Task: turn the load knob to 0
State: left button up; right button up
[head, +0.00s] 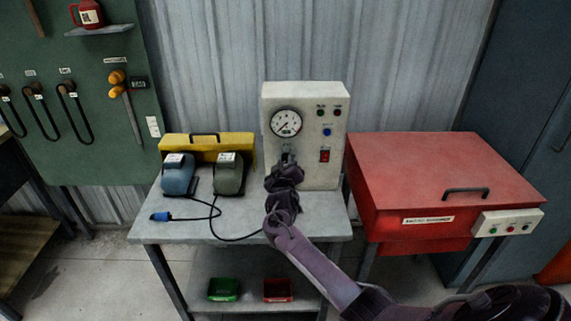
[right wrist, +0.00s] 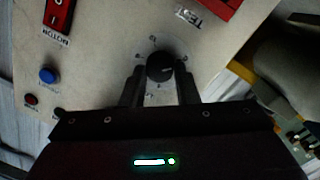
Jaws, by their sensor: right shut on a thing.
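The load knob (right wrist: 160,67) is a round black knob on a pale dial plate with small marks around it, in the right wrist view. It sits on the front of the cream test box (head: 305,112), below the round gauge (head: 286,122). My right gripper (right wrist: 160,78) has one finger on each side of the knob and is shut on it. In the head view my right gripper (head: 287,160) covers the knob. A light line shows on the knob, but I cannot tell which number it points to. My left gripper is in neither view.
The grey bench (head: 175,230) carries the box, a blue motor (head: 178,180), a grey-green motor (head: 228,180) and a yellow case (head: 240,141). A red switch (head: 325,156) and blue button (head: 327,132) are right of the gauge. A red cabinet (head: 430,170) stands close on the right.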

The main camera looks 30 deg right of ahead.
jog(key=shift+f, duration=0.1)
jog(key=o, duration=1)
jog(key=shift+c, duration=0.2)
jog(key=v, duration=0.8)
jog(key=shift+b, duration=0.3)
